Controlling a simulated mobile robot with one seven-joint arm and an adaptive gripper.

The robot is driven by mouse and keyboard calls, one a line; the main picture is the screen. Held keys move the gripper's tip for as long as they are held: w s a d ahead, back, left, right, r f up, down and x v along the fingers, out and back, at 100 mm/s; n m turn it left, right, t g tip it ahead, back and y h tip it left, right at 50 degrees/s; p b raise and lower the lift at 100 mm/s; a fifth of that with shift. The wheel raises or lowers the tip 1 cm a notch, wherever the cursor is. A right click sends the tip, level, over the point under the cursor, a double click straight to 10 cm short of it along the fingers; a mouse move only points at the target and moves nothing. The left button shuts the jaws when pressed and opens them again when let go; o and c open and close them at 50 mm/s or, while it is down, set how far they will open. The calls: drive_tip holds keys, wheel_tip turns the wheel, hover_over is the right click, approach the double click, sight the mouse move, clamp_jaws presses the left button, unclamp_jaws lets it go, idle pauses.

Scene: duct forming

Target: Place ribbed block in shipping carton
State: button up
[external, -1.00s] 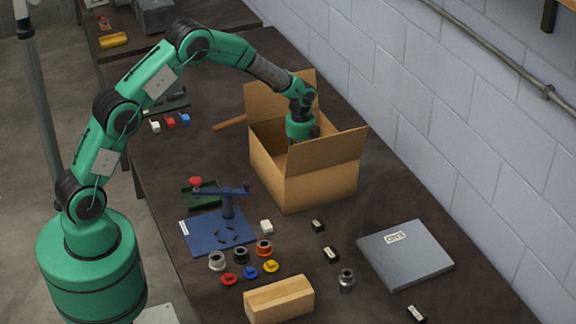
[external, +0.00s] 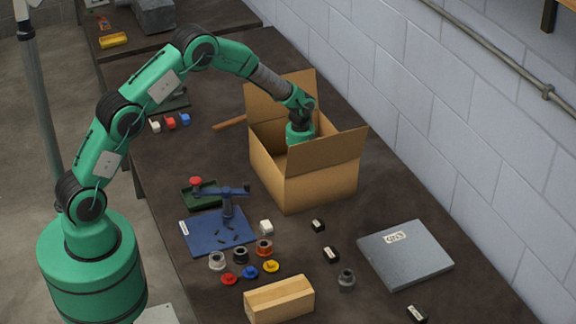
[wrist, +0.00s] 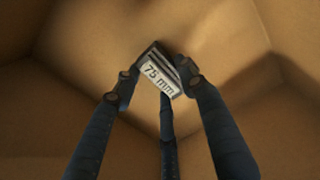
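The ribbed block (wrist: 158,71) is small and dark, with a white label reading "75 mm". In the wrist view it sits between the fingertips of my gripper (wrist: 160,82), which appear closed against its sides. The brown shipping carton (external: 305,187) stands open on the table with its flaps raised. My arm reaches down into it from above; the carton wall and front flap hide the fingers and block in the external view. Carton walls (wrist: 60,95) surround the fingers in the wrist view. Whether the block touches the carton floor, I cannot tell.
Several small dark labelled blocks (external: 331,254) lie in front of the carton, near a grey flat case (external: 405,253). A blue board with a fixture (external: 205,235), coloured fittings (external: 250,272) and a wooden block (external: 279,300) are at the front. A wall borders the right.

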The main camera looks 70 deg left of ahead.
drive_tip(key=o, duration=0.3)
drive_tip(key=shift+o, duration=0.2)
wheel_tip(320, 180, up, 12)
drive_tip(key=p, duration=0.1)
drive_tip(key=shift+r+p, duration=0.15)
drive_tip(key=shift+p, duration=0.2)
idle(0.7)
drive_tip(key=shift+r, duration=0.1)
